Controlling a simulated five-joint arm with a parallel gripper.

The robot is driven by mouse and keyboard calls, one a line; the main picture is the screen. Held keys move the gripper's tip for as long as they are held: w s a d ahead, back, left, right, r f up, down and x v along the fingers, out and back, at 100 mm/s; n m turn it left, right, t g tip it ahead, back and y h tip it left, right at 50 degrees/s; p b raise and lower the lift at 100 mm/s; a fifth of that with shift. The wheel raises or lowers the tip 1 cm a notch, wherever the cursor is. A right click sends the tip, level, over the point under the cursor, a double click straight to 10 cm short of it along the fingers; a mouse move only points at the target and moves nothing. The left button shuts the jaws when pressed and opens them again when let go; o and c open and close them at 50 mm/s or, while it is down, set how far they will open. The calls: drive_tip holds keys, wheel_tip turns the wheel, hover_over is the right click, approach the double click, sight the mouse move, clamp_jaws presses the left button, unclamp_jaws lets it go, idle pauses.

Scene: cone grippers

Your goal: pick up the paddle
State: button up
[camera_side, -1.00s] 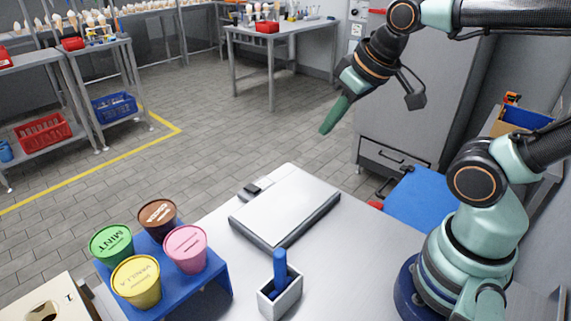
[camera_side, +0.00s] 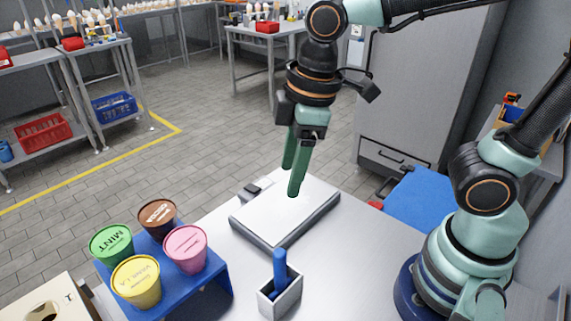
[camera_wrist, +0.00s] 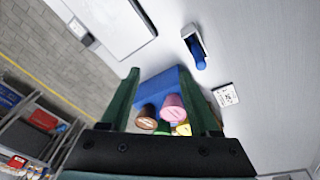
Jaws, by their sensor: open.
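The blue paddle (camera_side: 281,268) stands upright in a small white square holder (camera_side: 285,302) at the front of the table. Its handle sticks up above the rim and its lower part is hidden inside. In the wrist view the paddle (camera_wrist: 198,58) and the holder (camera_wrist: 187,38) show at the upper right, outside the jaws. My gripper (camera_side: 293,178) is open and empty. Its two green fingers point down, appearing over the scale's far part in the side view, well above and behind the paddle. In the wrist view the fingers (camera_wrist: 166,92) frame the blue stand.
A flat white-topped scale (camera_side: 285,208) lies behind the holder. A blue stand (camera_side: 215,277) with mint, chocolate, pink and vanilla tubs is to the left. The table right of the holder is clear.

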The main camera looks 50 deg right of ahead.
sight(280, 265)
drive_tip(key=s+a+n, duration=0.1)
drive_tip(key=a+n, duration=0.1)
drive_tip(key=s+a+f+n+g, duration=0.1)
drive_tip(key=a+n, duration=0.1)
drive_tip(key=s+a+n, duration=0.1)
drive_tip(key=a+n, duration=0.1)
drive_tip(key=shift+s+a+f+g+h, duration=0.35)
drive_tip(key=shift+a+g+h, duration=0.05)
drive_tip(key=shift+a+f, duration=0.1)
drive_tip(key=shift+f, duration=0.3)
wheel_tip(280, 265, down, 11)
drive_tip(key=shift+f, duration=0.1)
clamp_jaws()
